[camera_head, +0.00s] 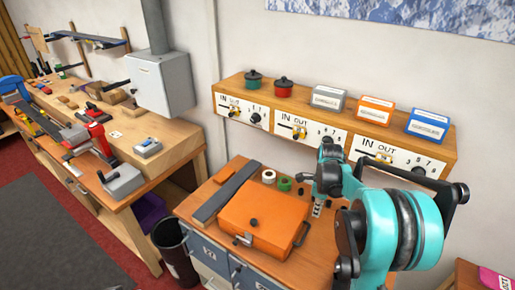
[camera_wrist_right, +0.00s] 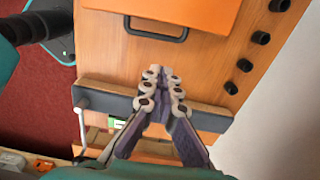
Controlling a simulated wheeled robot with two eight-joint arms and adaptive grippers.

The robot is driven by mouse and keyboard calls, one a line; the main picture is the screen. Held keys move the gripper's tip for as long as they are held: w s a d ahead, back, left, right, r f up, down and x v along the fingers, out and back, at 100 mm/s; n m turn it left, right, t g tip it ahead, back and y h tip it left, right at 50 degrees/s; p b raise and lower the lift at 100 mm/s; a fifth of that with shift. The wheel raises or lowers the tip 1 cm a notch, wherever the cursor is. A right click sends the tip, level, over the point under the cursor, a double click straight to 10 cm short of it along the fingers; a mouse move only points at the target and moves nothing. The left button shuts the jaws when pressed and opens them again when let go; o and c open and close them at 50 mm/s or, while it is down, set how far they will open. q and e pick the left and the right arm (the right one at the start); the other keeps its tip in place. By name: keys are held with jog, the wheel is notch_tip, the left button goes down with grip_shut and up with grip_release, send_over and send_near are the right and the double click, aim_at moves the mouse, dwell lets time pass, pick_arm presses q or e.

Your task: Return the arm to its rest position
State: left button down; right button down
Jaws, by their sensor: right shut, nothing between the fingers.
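My right arm comes in from the right in the head view, in teal and black. Its gripper (camera_head: 317,208) is above the small wooden-topped cabinet, to the right of the orange case. In the right wrist view the two fingers of the gripper (camera_wrist_right: 162,78) are together, with nothing between them. The orange case (camera_head: 262,214) lies closed on the cabinet top, and the gripper appears apart from it. My left gripper is not in either view.
A dark grey bar (camera_head: 227,191) lies left of the case. Tape rolls, one white (camera_head: 269,176) and one green (camera_head: 284,183), stand behind it. A wooden shelf (camera_head: 300,112) on the wall carries pots and boxes. A black bin (camera_head: 172,245) and a workbench (camera_head: 160,130) stand left.

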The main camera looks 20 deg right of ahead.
jog(key=shift+a, duration=0.1)
jog(key=s+a+r+n+t+b, duration=0.2)
jog(key=s+a+n+b, duration=0.15)
jog(key=a+n, duration=0.35)
jog(key=s+a+r+n+t+b, duration=0.1)
jog(key=s+a+n+t+b, duration=0.1)
jog(key=s+a+n, duration=0.35)
jog(key=s+a+f+n+t+b, duration=0.3)
jog(key=s+a+n, duration=0.3)
jog(key=n, duration=0.9)
jog(key=shift+s+a+f+b, duration=0.4)
jog(key=shift+a+f, duration=0.3)
jog(key=shift+a, duration=1)
jog(key=shift+n, duration=0.25)
